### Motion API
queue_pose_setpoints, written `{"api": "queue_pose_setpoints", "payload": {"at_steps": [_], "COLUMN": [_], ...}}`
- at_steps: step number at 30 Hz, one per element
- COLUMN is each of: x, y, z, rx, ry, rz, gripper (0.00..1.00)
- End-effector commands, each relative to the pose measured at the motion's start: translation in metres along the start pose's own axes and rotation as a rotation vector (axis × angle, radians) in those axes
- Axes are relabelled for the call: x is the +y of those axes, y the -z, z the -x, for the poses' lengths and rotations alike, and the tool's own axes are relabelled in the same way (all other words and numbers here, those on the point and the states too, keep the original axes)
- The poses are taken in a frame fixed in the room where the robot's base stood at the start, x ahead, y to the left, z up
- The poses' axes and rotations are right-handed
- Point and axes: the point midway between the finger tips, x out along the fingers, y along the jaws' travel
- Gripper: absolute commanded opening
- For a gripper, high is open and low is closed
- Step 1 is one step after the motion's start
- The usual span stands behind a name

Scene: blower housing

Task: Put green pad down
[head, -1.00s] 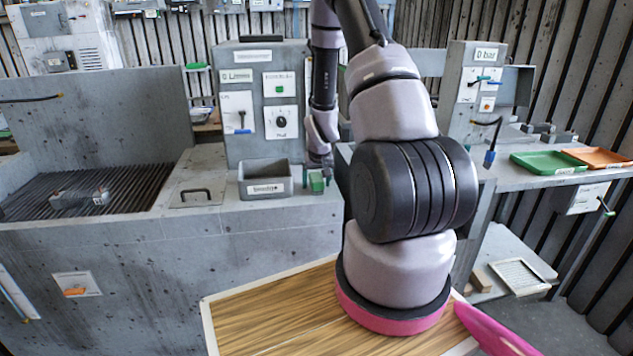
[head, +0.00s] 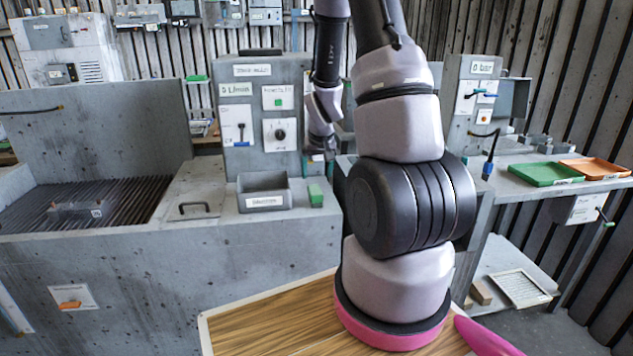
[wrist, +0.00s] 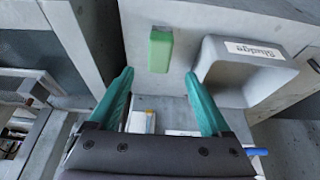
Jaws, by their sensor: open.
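The green pad (head: 315,195) stands on the grey concrete ledge, just right of a grey bin; it also shows in the wrist view (wrist: 160,50). My gripper (wrist: 160,85) has its two teal fingers spread wide and empty. In the wrist view the pad lies beyond the fingertips, between their lines, and apart from them. In the head view my wrist (head: 322,130) hangs above and behind the pad; the fingers are hard to make out there.
The grey labelled bin (head: 264,192) stands close beside the pad. A control panel (head: 265,115) rises behind it. A lidded hatch (head: 195,205) lies to the left. Green (head: 543,173) and orange (head: 597,168) trays sit on the right bench.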

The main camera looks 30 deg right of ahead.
Motion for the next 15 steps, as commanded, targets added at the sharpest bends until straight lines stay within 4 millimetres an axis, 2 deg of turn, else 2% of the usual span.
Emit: {"api": "queue_pose_setpoints", "payload": {"at_steps": [5,8,11,15], "x": [-0.001,-0.008,-0.021,-0.039], "y": [0.002,0.008,0.013,0.009], "z": [0.017,0.042,0.086,0.160], "rx": [0.005,0.020,0.042,0.071], "ry": [0.004,0.020,0.051,0.109], "rz": [-0.005,-0.017,-0.038,-0.074], "gripper": [0.82,0.82,0.82,0.82]}}
